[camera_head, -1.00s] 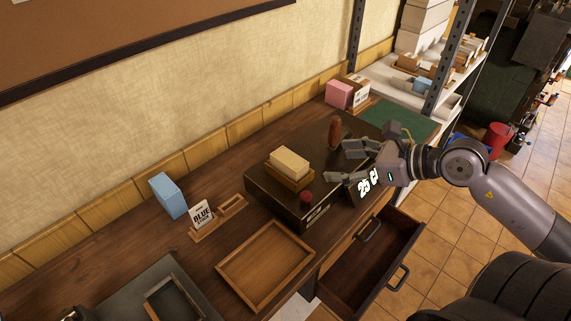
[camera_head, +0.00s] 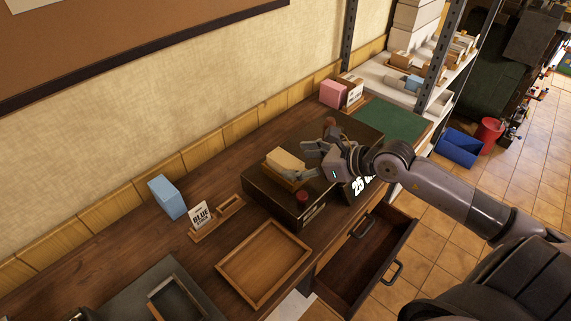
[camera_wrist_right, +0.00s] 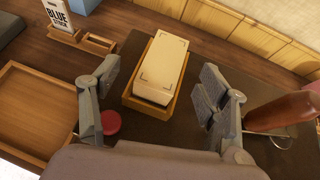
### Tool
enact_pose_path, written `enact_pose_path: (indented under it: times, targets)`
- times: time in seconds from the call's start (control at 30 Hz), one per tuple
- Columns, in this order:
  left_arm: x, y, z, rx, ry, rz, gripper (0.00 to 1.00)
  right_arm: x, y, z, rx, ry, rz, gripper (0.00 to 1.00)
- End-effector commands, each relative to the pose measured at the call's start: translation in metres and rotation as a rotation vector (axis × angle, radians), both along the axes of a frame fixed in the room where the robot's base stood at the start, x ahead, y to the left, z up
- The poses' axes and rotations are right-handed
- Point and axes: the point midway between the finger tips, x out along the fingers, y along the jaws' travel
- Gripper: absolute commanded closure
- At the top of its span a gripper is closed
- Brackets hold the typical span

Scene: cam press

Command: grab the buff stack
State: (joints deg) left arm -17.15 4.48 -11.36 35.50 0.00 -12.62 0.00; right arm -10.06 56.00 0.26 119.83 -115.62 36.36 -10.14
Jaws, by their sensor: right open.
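The buff stack (camera_head: 286,160) is a cream block lying in a small wooden tray (camera_head: 271,174) on top of the dark press box (camera_head: 262,189). In the right wrist view the stack (camera_wrist_right: 163,66) lies between and ahead of my open fingers, inside its tray (camera_wrist_right: 146,105). My right gripper (camera_head: 298,160) is open, just to the right of the stack, with one finger partly covering the stack's near side. In the right wrist view my right gripper (camera_wrist_right: 160,95) holds nothing. My left gripper is not clearly in view.
A red button (camera_head: 302,196) is on the box's near side, and a brown handle (camera_wrist_right: 283,112) stands by my right finger. An empty wooden tray (camera_head: 262,262), a blue stack (camera_head: 167,196) with sign, a pink stack (camera_head: 332,93) and an open drawer (camera_head: 366,262) are around.

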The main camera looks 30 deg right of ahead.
Motion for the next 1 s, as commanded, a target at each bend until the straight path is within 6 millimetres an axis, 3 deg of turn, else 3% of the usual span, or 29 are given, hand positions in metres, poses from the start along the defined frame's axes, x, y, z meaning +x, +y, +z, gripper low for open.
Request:
enact_pose_path:
  times: [0.2, 0.53, 1.0]
  targets:
    - [0.0, -0.002, 0.013, -0.003, 0.001, 0.0, 0.46, 0.022, 0.01, -0.009, 0.004, -0.001, -0.001, 0.31]
    - [0.0, -0.001, 0.013, -0.002, 0.0, -0.002, 0.46, 0.025, 0.012, -0.014, 0.0, 0.0, 0.0, 0.31]
    - [0.0, 0.001, 0.013, 0.001, 0.0, -0.004, 0.46, 0.025, 0.012, -0.014, 0.0, 0.0, 0.0, 0.63]
